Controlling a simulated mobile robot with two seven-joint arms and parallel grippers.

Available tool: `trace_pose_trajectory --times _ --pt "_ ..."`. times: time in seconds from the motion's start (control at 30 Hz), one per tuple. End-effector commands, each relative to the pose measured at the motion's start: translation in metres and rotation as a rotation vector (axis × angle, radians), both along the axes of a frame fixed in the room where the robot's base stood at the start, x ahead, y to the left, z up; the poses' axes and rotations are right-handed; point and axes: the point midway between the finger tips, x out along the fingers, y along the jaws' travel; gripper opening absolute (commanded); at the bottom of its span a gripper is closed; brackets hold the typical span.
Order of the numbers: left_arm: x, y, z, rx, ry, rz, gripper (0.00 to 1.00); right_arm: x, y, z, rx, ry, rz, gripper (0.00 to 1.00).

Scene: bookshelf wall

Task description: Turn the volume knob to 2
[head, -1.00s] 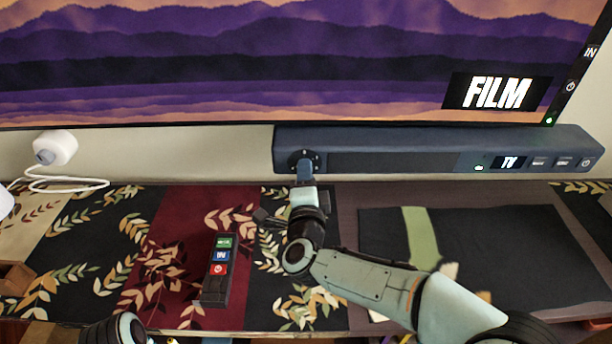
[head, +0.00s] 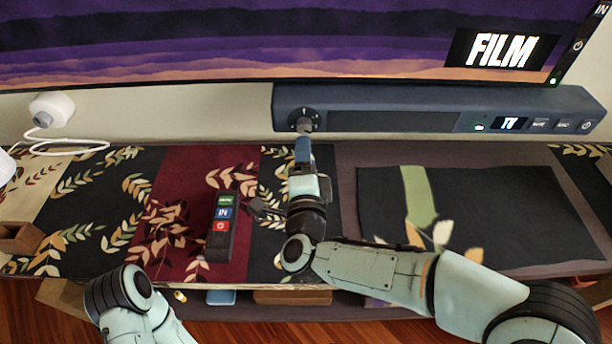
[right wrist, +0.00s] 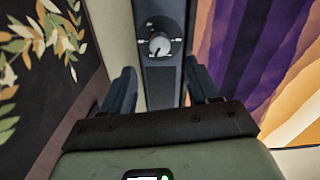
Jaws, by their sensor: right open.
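The volume knob (head: 305,124) is a grey knob on a dark round dial at the left end of the dark blue soundbar (head: 390,100). In the right wrist view the knob (right wrist: 159,45) shows light marks around it, too small to read. My right gripper (head: 304,150) is in front of and below the knob, apart from it. The right wrist view shows its two fingers (right wrist: 160,85) spread, with nothing between them and the knob beyond the gap. Of my left arm, only links show at the lower left; its gripper is out of view.
The television (head: 250,50) behind the soundbar reads "FILM". The soundbar's small display (head: 510,123) reads "TV". A remote (head: 221,228) lies on the patterned cloth left of my right arm. A white device (head: 52,110) with a cable stands at left.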

Motion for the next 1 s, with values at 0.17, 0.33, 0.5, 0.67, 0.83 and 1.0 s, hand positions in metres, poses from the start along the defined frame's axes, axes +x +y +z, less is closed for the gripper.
trace_pose_trajectory --times 0.17,0.33,0.5,0.67,0.83,1.0 --pt "0.012 -0.002 0.008 0.001 -0.040 -0.005 0.00 -0.037 0.000 0.001 -0.001 -0.001 0.002 0.60" --pt "0.018 -0.003 0.011 0.004 -0.061 -0.007 0.00 -0.057 0.000 0.001 0.001 -0.002 0.002 0.60" --pt "0.020 -0.003 0.012 0.004 -0.066 -0.007 0.00 -0.062 0.000 0.000 0.000 0.000 0.001 0.60" --pt "0.020 -0.003 0.012 0.004 -0.066 -0.007 0.00 -0.062 0.000 0.000 0.000 0.000 0.000 0.60" --pt "0.020 -0.003 0.012 0.004 -0.065 -0.006 0.00 -0.062 0.000 0.000 0.000 0.000 0.000 0.60" --pt "0.020 -0.003 0.012 0.003 -0.065 -0.006 0.00 -0.062 0.000 0.000 0.000 0.000 0.000 0.60"
